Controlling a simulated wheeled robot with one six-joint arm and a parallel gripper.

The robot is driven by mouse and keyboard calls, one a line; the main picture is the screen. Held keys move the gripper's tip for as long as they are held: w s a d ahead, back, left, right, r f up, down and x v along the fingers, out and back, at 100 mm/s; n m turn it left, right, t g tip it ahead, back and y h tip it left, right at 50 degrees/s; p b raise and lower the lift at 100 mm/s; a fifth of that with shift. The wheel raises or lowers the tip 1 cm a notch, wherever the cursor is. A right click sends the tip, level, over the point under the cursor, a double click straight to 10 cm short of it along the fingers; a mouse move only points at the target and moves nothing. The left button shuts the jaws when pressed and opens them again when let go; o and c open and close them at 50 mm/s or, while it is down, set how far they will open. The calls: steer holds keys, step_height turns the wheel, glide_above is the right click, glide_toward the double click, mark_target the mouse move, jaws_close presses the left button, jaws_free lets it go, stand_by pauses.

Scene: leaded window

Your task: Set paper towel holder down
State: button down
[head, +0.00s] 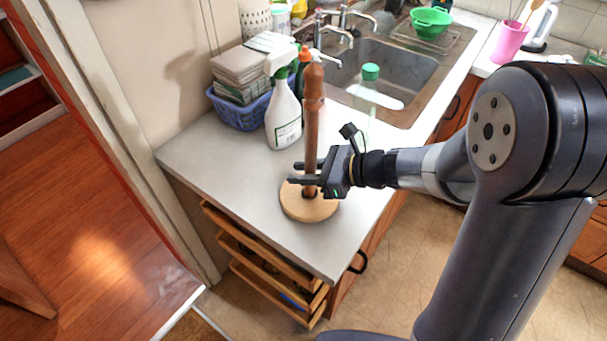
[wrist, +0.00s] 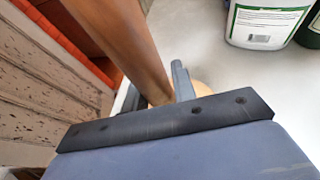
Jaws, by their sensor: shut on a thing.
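The paper towel holder (head: 312,125) is a brown wooden post on a round light-wood base (head: 308,208). It stands about upright near the front of the grey counter in the head view. My gripper (head: 305,180) is shut on the lower part of the post, just above the base. In the wrist view the post (wrist: 125,45) slants past the gripper, and only a sliver of the base shows behind it. The base looks on or very close to the counter; I cannot tell if it touches.
A white spray bottle (head: 283,110) stands behind the holder, beside a blue basket (head: 240,108) of folded cloths. A clear bottle with a green cap (head: 370,72) is near the sink (head: 400,70). Open drawers (head: 265,262) jut out below the counter's front edge.

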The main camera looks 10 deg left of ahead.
steer(key=shift+f, duration=0.35)
steer(key=shift+f, duration=0.15)
steer(key=c, duration=1.6)
jaws_free()
steer(key=shift+f, duration=0.15)
steer(key=o, duration=0.5)
steer(key=shift+c, duration=0.2)
steer(key=shift+r, duration=0.3)
steer(key=v, duration=1.2)
